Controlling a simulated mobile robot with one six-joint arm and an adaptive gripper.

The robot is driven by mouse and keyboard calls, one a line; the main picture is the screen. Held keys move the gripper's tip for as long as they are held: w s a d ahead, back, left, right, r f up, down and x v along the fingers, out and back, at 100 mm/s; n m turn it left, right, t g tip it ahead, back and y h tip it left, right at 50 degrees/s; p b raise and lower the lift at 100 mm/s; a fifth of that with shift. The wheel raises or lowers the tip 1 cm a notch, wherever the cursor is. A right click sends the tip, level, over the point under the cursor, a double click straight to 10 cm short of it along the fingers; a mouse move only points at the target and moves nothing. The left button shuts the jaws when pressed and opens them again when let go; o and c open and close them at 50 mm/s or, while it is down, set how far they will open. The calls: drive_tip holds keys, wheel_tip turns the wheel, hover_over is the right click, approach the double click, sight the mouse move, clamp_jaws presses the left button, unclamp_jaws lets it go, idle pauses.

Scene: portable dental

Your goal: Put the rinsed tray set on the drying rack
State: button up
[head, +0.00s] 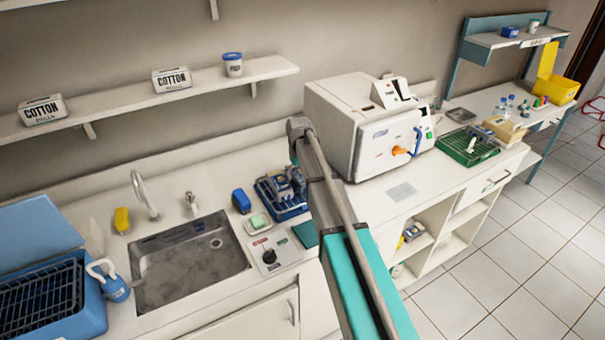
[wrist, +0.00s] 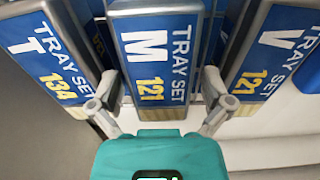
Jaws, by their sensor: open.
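In the wrist view three tray sets with blue labels stand side by side: "T 134" (wrist: 50,60) at left, "M 121" (wrist: 155,55) in the middle and "V 121" (wrist: 272,55) at right. My gripper (wrist: 160,88) is open, its two grey fingers on either side of the near end of the M 121 set. I cannot tell whether the fingers touch it. In the head view grey-blue sets (head: 287,183) sit in a blue rack (head: 283,211) right of the sink; my arm partly covers this area and my gripper cannot be made out there.
A sink (head: 190,262) with a tap is at left. A blue bin with a black grid (head: 45,290) stands left of it. A white sterilizer (head: 365,125) and a green rack (head: 467,147) stand to the right. A shelf (head: 200,90) runs above.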

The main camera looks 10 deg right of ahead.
sight(300, 174)
drive_tip(key=shift+r, duration=0.15)
wheel_tip(300, 174, up, 12)
drive_tip(key=p, duration=1.2)
idle(0.9)
drive_tip(key=s+d+m, duration=0.1)
drive_tip(key=s+m, duration=0.2)
drive_tip(key=s, duration=2.6)
drive_tip(key=shift+s+m, duration=0.25)
drive_tip(key=shift+m, duration=0.05)
drive_tip(key=shift+d, duration=0.1)
wheel_tip(300, 174, down, 5)
drive_tip(key=b, duration=0.4)
drive_tip(key=shift+b, duration=0.35)
